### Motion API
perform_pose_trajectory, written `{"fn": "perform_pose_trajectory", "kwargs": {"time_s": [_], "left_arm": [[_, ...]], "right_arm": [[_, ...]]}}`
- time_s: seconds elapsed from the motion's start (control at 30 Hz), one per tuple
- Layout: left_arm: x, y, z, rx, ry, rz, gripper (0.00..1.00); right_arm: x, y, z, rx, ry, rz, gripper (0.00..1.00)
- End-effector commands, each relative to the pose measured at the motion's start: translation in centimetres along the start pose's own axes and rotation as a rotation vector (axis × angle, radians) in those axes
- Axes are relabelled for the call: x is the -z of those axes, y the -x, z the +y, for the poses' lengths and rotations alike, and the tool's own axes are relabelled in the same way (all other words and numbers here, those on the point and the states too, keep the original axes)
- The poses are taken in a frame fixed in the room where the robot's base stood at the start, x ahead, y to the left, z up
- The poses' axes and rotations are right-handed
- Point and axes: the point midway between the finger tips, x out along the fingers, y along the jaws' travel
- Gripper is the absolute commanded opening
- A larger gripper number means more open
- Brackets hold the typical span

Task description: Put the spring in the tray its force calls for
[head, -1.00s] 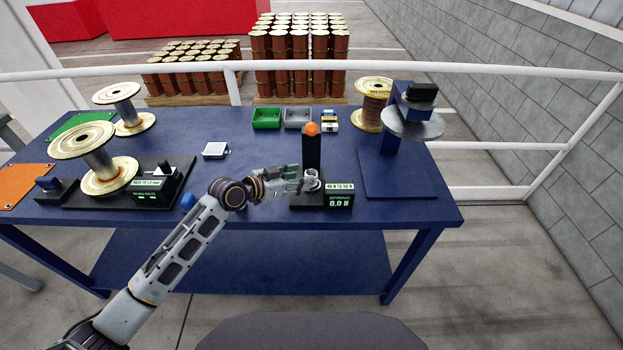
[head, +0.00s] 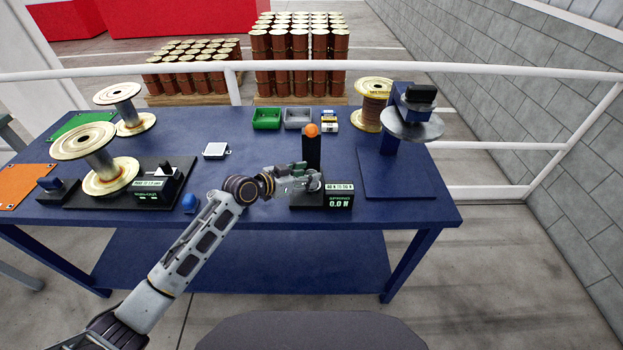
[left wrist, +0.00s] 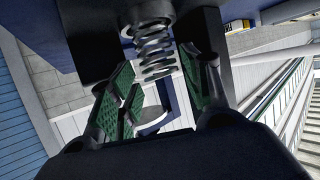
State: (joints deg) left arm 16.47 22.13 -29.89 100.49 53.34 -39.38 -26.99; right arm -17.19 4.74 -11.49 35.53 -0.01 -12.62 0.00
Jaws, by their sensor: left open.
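The spring (left wrist: 155,55) is a bright metal coil at the tester, with one end against a grey round part in the left wrist view. In the head view my gripper mostly hides it. The spring tester (head: 312,155) is a black post with an orange knob; its display (head: 339,203) reads SPRING 0.0 N. My left gripper (head: 314,184) is open at the tester. In the left wrist view its green-padded fingers (left wrist: 160,82) stand on either side of the spring, apart from it. A green tray (head: 266,118) and a grey tray (head: 298,118) sit behind. My right gripper is not in view.
Metal spools (head: 85,140) and a second black device with a display (head: 153,191) stand at the left. A copper-wound spool (head: 373,95) and a blue stand with a disc (head: 412,124) are at the right. A small white box (head: 216,150) lies mid-table.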

Motion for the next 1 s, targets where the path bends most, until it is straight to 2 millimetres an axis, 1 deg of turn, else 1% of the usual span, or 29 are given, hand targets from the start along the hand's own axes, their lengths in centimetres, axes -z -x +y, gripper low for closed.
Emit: {"fn": "perform_pose_trajectory", "kwargs": {"time_s": [0.07, 0.2, 0.33, 0.87, 0.9, 1.0], "left_arm": [[0.3, -0.7, -0.1, 0.0, 0.0, 0.001, 0.48], [0.2, -1.8, -0.1, 0.001, 0.001, 0.001, 0.48], [0.2, -2.5, -0.1, 0.001, 0.0, 0.001, 0.48], [0.1, -2.8, -0.1, 0.0, -0.001, 0.0, 0.48], [0.1, -2.8, -0.1, 0.0, -0.001, 0.0, 0.47], [0.1, -2.8, -0.1, 0.0, -0.001, 0.0, 0.34]], "right_arm": [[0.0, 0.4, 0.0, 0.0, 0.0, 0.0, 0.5], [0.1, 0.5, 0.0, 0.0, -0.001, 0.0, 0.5], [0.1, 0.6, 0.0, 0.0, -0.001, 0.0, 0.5], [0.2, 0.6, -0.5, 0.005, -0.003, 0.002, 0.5], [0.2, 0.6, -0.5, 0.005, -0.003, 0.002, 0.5], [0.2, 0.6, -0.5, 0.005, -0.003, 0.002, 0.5]]}}
